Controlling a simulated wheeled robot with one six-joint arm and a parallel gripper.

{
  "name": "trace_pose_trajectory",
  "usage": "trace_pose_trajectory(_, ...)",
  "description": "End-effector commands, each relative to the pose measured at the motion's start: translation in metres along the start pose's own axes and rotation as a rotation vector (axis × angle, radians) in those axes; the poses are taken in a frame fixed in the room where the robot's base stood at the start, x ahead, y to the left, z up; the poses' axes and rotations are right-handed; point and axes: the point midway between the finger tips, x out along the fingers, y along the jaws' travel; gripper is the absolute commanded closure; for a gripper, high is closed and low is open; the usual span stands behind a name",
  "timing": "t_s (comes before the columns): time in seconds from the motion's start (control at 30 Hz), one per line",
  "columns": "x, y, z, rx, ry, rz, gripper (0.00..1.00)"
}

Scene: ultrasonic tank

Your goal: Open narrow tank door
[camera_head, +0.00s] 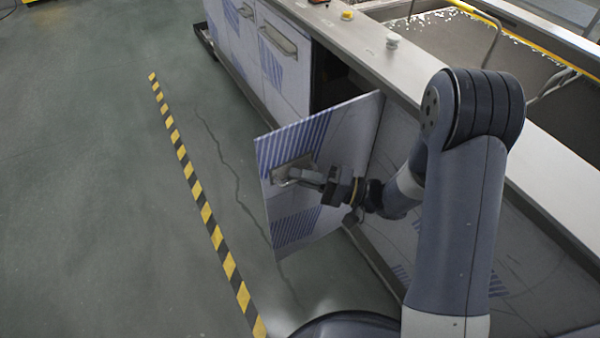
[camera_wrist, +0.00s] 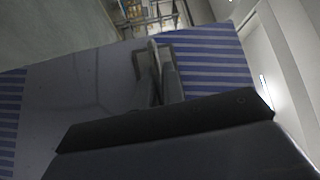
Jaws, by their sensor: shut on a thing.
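The narrow tank door (camera_head: 335,135) is a pale panel with blue stripes. In the head view it stands swung out from the tank's front, and a dark gap shows behind its upper edge. Its handle (camera_head: 284,180) sits on a metal plate near the free edge. My gripper (camera_head: 296,178) is at the handle, shut on it. In the wrist view the striped door (camera_wrist: 210,62) fills the middle, and my gripper's fingers (camera_wrist: 160,75) are at the handle. The dark gripper body hides the lower part of that view.
The tank cabinet (camera_head: 350,40) runs along the right, with a second handled door (camera_head: 282,62) further back, closed. A yellow-black floor strip (camera_head: 205,213) lies left of the open door. The floor (camera_head: 90,180) beyond it is clear. Small knobs stand on the counter top.

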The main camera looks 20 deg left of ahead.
Motion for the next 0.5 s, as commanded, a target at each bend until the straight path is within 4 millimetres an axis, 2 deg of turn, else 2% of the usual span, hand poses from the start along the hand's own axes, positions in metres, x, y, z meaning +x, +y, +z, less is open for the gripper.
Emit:
trace_pose_trajectory(0.3,-0.0001,-0.0001,-0.0005,-0.002,-0.001,0.0,1.0)
trace_pose_trajectory(0.33,-0.0001,-0.0001,-0.0005,-0.002,-0.001,0.0,0.89)
trace_pose_trajectory(0.43,0.0,-0.0001,-0.0005,-0.002,0.0,0.0,0.81)
trace_pose_trajectory(0.5,-0.0001,-0.0001,-0.0004,-0.001,0.0,0.0,0.81)
